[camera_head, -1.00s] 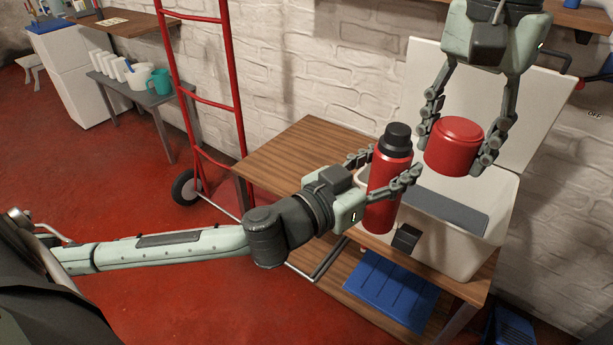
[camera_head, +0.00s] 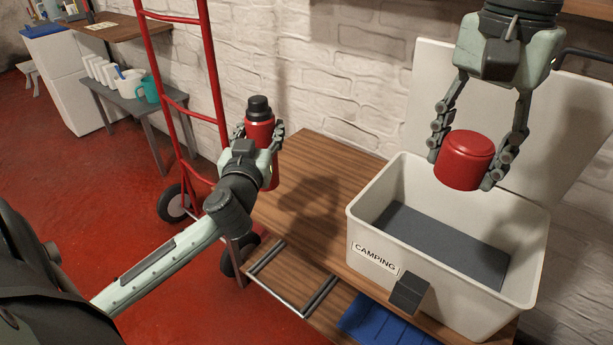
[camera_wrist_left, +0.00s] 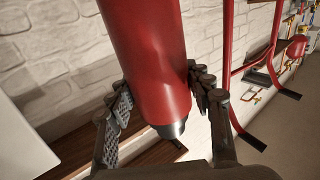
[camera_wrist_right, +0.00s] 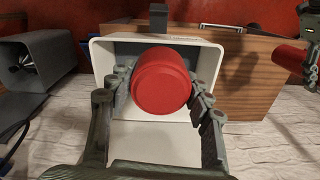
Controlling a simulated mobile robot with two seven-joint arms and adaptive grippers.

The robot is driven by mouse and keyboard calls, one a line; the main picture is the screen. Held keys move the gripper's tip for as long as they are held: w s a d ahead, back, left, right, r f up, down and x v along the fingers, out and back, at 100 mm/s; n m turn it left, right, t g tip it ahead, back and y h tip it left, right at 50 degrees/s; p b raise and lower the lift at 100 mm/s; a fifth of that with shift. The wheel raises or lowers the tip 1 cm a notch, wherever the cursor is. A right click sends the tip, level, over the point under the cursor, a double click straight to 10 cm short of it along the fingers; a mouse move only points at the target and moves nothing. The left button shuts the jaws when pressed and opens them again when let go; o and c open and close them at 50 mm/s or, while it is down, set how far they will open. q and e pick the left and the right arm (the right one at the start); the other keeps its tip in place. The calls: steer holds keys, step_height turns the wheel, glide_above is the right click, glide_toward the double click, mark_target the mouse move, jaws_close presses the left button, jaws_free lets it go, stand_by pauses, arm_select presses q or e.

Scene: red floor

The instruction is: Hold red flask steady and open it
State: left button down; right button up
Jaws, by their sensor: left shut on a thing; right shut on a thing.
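The red flask (camera_head: 259,128) with a black stopper is upright in my left gripper (camera_head: 258,145), at the left end of the wooden table. In the left wrist view the flask body (camera_wrist_left: 150,60) is between the two fingers (camera_wrist_left: 160,100). My right gripper (camera_head: 470,160) is shut on a red cup-shaped lid (camera_head: 465,160), held above the open white box. The right wrist view shows the lid (camera_wrist_right: 161,82) between the fingers (camera_wrist_right: 163,90). The flask and the lid are well apart.
A white box (camera_head: 372,235) labelled CAMPING stands open on the wooden table (camera_head: 315,165), with a grey pad inside. A red hand truck (camera_head: 183,103) stands behind the flask. A blue crate (camera_head: 375,322) is below. The tabletop left of the box is clear.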

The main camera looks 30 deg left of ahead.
arm_select(q)
steer(key=w+d+f+b, duration=0.4)
steer(key=w+f+b, duration=0.1)
steer(key=w+f, duration=0.3)
steer(key=shift+w+d+f, duration=0.2)
steer(key=shift+d+f, duration=0.1)
steer(key=shift+f, duration=0.5)
steer(key=shift+f, duration=0.1)
steer(key=c, duration=0.6)
jaws_free()
steer(key=shift+c, duration=0.2)
